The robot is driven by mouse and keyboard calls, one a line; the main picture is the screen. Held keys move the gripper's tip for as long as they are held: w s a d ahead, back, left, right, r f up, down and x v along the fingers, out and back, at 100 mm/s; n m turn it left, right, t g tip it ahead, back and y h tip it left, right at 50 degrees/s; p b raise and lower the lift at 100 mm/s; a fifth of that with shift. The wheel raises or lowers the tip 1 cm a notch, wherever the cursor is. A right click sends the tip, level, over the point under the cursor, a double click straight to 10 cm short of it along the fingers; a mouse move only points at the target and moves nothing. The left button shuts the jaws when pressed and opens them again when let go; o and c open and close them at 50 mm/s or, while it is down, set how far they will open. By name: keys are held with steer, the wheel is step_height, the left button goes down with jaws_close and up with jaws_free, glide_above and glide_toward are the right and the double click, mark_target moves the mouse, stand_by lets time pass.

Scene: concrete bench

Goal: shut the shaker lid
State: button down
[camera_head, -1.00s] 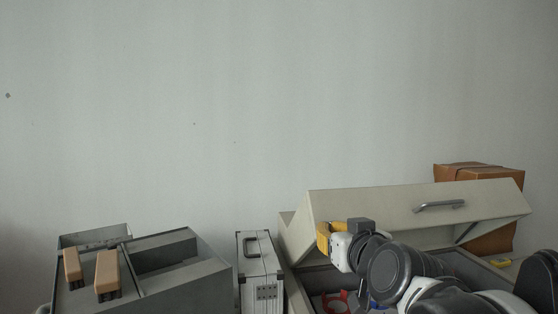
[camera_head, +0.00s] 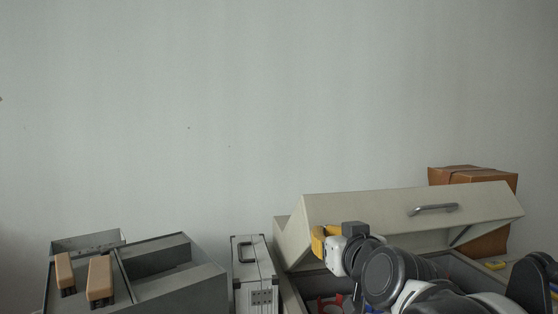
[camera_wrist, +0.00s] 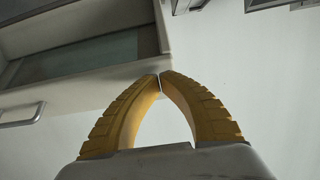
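The shaker is a grey box with a cream lid (camera_head: 370,212) at the right of the head view. The lid is raised and tilted over the open box, with a metal handle (camera_head: 433,209) on its front face. My gripper (camera_head: 319,239) is at the lid's left end, in front of it; I cannot tell whether it touches. In the wrist view, its yellow fingers (camera_wrist: 160,76) meet at the tips with nothing visible between them. The lid's pale edge (camera_wrist: 163,35) is close by the tips, and the handle (camera_wrist: 22,115) shows at the left.
Red and blue items (camera_head: 336,304) lie inside the box, partly hidden by my arm. A silver case (camera_head: 253,277) stands close to its left, and a grey unit with brown-handled parts (camera_head: 170,270) is farther left. A cardboard box (camera_head: 480,178) stands behind the lid.

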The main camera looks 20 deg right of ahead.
steer(key=w+r, duration=0.1)
steer(key=w+r+p, duration=0.1)
steer(key=r, duration=0.1)
steer(key=shift+w+d+r, duration=0.1)
steer(key=shift+w+r, duration=0.05)
steer(key=shift+r, duration=0.1)
steer(key=s+r, duration=0.3)
steer(key=s, duration=0.5)
steer(key=shift+a, duration=0.25)
steer(key=c, duration=1.5)
jaws_free()
steer(key=shift+s+r, duration=0.15)
steer(key=shift+s, duration=0.35)
steer(key=shift+c, duration=0.2)
steer(key=m+p, duration=0.6)
steer(key=m, duration=1.2)
glide_toward(440, 207)
steer(key=w, duration=0.3)
steer(key=w+f+p, duration=0.1)
steer(key=w, duration=0.6)
steer(key=shift+w+d+f+p, duration=0.25)
steer(key=shift+d+f+p, duration=0.05)
steer(key=shift+f+p, duration=0.1)
